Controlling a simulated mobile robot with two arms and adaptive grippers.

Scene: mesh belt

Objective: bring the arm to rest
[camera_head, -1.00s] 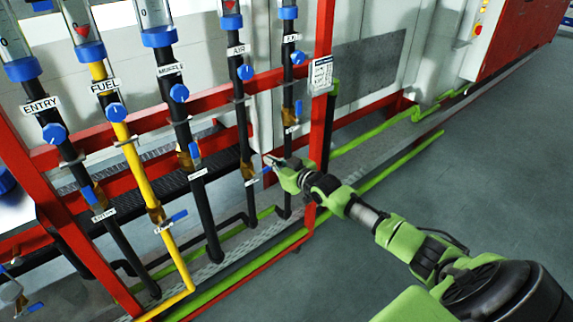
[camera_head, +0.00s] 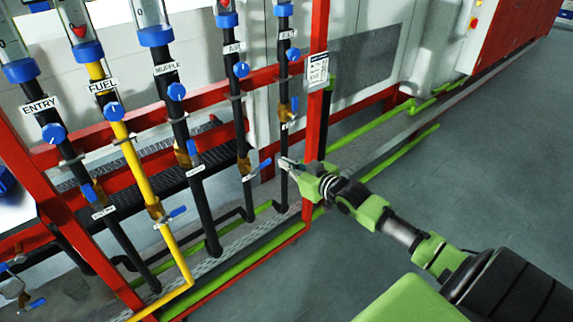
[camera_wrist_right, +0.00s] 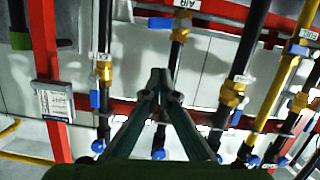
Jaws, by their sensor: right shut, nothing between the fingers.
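My right gripper (camera_head: 284,162) is at the end of the green and dark right arm, just right of the AIR pipe and in front of the last pipe. It is shut and empty; in the right wrist view its fingertips (camera_wrist_right: 160,76) meet in front of the pipes. The AIR valve's blue handle (camera_head: 264,166) lies crosswise to its pipe, close to the fingertips in the head view. In the wrist view this handle (camera_wrist_right: 160,23) appears apart from the fingertips. My left gripper is not in view.
A red frame (camera_head: 316,110) carries several labelled pipes with blue knobs and valves. The FUEL valve handle (camera_head: 178,212) sits crosswise; the MUFFLE handle (camera_head: 193,148) runs along its pipe. Green pipes run low along the white machine. The grey floor (camera_head: 480,180) at right is clear.

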